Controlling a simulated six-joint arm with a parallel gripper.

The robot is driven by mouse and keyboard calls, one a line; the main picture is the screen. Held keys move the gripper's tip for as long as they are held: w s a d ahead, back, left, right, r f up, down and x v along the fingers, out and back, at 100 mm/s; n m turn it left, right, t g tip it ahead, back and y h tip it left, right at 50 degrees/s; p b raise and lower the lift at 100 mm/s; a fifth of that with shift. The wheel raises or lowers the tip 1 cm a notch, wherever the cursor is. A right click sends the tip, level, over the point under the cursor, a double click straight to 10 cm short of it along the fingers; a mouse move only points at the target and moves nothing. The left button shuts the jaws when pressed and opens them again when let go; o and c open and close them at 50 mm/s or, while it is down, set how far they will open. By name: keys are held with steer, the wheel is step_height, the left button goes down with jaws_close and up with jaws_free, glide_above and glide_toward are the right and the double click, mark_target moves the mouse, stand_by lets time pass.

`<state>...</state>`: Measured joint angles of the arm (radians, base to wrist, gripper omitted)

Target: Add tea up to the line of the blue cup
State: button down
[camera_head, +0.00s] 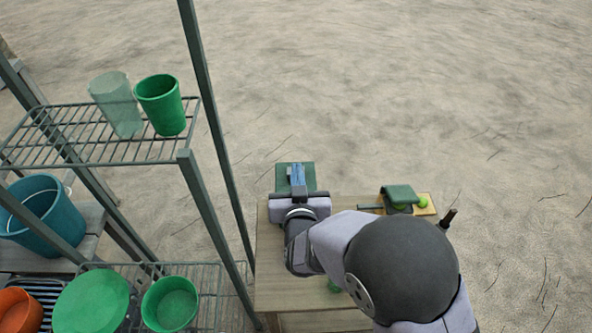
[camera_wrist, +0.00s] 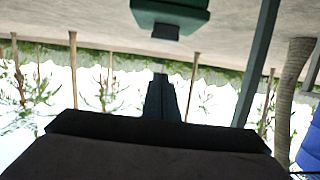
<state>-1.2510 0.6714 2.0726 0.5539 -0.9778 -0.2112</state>
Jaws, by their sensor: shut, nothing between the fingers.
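My gripper (camera_head: 297,188) is over the far left end of the wooden table, its fingers pointing away from me. In the wrist view its dark fingers (camera_wrist: 160,95) are together with nothing between them. A small bluish piece shows at the fingertips in the head view, over a dark green block (camera_head: 281,181); I cannot tell what it is. The green block also shows at the top of the wrist view (camera_wrist: 170,12), apart from the fingers. A teal-blue vessel (camera_head: 35,215) stands at the left; I cannot tell if it is the blue cup. No tea is visible.
A wire rack at the left holds a green cup (camera_head: 161,104), a pale translucent cup (camera_head: 118,104), and green and orange vessels lower down. Its post (camera_head: 212,130) rises left of my gripper. A green-topped object (camera_head: 399,194) lies at the table's right. Sand beyond is clear.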

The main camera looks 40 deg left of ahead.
steer(key=p+x, duration=0.1)
steer(key=x, duration=0.3)
steer(key=shift+w+a, duration=0.2)
step_height(320, 180, down, 2)
steer(key=shift+f+p, duration=0.1)
steer(key=shift+p, duration=0.2)
steer(key=shift+f, duration=0.95)
